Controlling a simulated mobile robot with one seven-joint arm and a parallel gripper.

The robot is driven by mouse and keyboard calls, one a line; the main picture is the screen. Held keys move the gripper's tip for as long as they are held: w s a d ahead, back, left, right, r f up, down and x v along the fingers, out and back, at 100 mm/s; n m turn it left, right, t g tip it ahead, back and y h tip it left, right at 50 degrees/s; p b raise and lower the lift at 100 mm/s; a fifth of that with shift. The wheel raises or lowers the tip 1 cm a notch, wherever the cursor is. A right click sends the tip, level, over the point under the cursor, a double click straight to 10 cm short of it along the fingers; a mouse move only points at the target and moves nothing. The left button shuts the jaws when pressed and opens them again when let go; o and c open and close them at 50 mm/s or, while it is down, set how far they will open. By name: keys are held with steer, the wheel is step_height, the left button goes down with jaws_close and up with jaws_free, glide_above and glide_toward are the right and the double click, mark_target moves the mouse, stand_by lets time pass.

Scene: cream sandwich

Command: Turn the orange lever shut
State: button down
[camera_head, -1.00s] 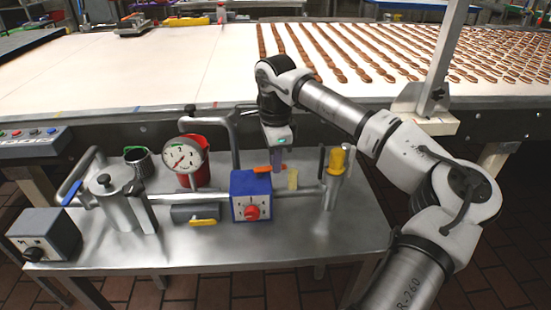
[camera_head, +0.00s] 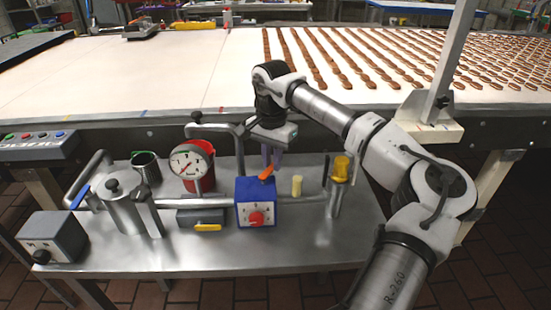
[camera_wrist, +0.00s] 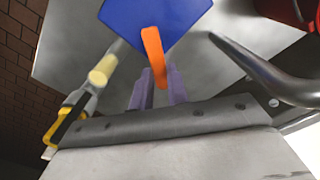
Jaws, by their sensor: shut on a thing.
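The orange lever (camera_head: 267,172) stands at the top back of a blue box (camera_head: 243,190) with a red knob (camera_head: 256,218) on its front. In the head view the lever slants up to the right. In the wrist view the orange lever (camera_wrist: 152,45) runs from the blue box (camera_wrist: 150,12) to between my fingers. My gripper (camera_head: 271,163) points down behind the box, its purple fingers shut on the lever. The wrist view shows my gripper (camera_wrist: 160,80) with one finger on each side of the lever's end.
The table's front right (camera_head: 345,240) is clear.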

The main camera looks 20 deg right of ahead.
steer(key=shift+w+a+n+p, duration=0.25)
steer(key=shift+a+n, duration=0.1)
steer(key=shift+n, duration=0.8)
steer(key=shift+w+a+n+p, duration=0.1)
steer(key=shift+w+a+n, duration=0.2)
steer(key=shift+n, duration=0.9)
steer(key=shift+w+a+n+p, duration=0.2)
steer(key=shift+a+n, duration=0.2)
steer(key=shift+n, duration=0.75)
steer(key=c, duration=1.4)
jaws_free()
steer(key=shift+o, duration=0.2)
steer(key=shift+r, duration=0.1)
step_height(320, 180, up, 14)
steer(key=b, duration=0.1)
steer(key=shift+f, duration=0.2)
